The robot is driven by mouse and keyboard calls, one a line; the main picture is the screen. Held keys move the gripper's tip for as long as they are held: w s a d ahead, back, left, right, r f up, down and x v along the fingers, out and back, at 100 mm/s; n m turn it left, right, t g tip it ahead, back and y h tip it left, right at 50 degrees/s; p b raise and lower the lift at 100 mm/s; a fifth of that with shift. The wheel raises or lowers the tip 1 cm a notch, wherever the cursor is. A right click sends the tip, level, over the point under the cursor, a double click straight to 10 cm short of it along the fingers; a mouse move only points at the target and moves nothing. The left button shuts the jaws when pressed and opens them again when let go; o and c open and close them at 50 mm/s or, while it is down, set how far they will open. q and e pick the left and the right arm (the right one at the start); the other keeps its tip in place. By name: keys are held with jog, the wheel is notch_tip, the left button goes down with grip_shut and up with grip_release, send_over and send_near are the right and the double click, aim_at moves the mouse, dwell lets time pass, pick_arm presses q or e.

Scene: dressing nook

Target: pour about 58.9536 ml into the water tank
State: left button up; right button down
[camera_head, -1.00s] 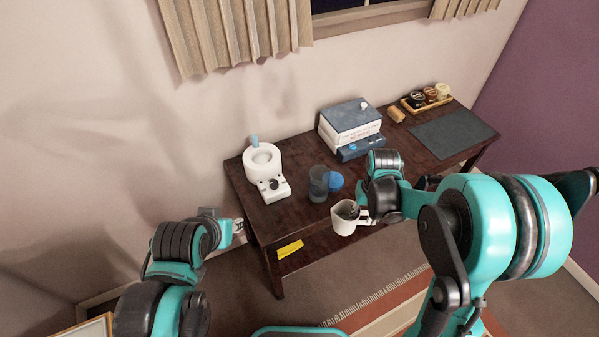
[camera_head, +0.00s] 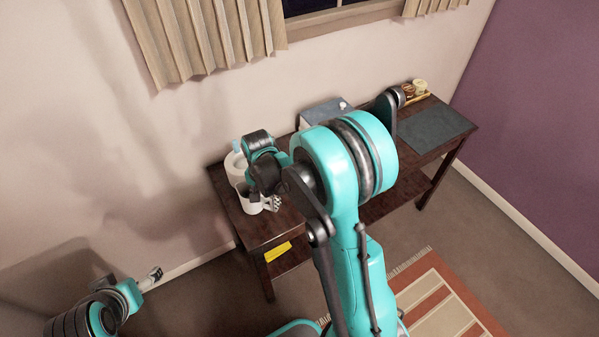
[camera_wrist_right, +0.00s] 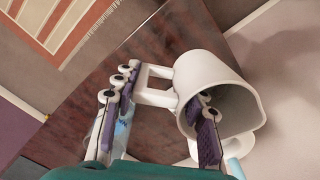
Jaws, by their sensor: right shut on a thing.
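My right gripper (camera_head: 268,203) is shut on a white mug-like jug (camera_head: 248,199), held over the left end of the table. In the right wrist view the right gripper (camera_wrist_right: 160,130) has one finger inside the jug (camera_wrist_right: 208,72) and the other outside, beside the square handle. The jug's contents cannot be seen. A white appliance (camera_head: 235,164) stands behind the jug, mostly hidden; I cannot tell whether they touch. No water tank can be clearly made out; a bluish thing (camera_wrist_right: 123,132) shows behind the outer finger. My left gripper (camera_head: 153,276) is away at lower left, its jaws unclear.
The dark wooden table (camera_head: 420,150) stands against the wall, with a grey mat (camera_head: 434,127) and a tray of jars (camera_head: 417,90) at the right. Stacked books (camera_head: 322,112) are partly behind my right arm. A yellow item (camera_head: 277,252) lies below the tabletop.

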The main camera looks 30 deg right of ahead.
jog(key=w+m, duration=0.1)
jog(key=m, duration=0.3)
jog(key=w+d+m, duration=0.1)
jog(key=m, duration=0.3)
jog(key=w+r+m+p, duration=0.1)
jog(key=m, duration=0.2)
jog(key=shift+w+d+m, duration=0.15)
jog(key=shift+d+m, duration=0.1)
jog(key=shift+m, duration=0.15)
jog(key=shift+f, duration=0.1)
